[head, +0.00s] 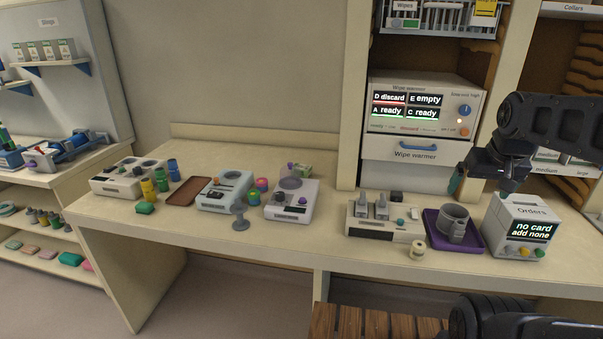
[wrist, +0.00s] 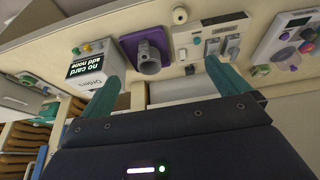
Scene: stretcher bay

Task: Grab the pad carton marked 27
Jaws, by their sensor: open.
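Several small cartons with green-toned labels stand in a row on the wall shelf at the far left of the head view; one of these cartons (head: 49,50) is near the middle of the row. Their markings are too small to read, so I cannot tell which, if any, is the pad carton marked 27. My gripper (head: 462,186) is at the right of the head view, above the counter near the orders box, far from that shelf. In the wrist view my gripper (wrist: 163,84) has its teal fingers spread wide, with nothing held between them.
The long counter (head: 185,219) carries several devices, a brown tray (head: 187,193), a purple tray (head: 434,241) with a grey cup, and the orders box (head: 519,226). The wipe warmer (head: 424,115) stands behind.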

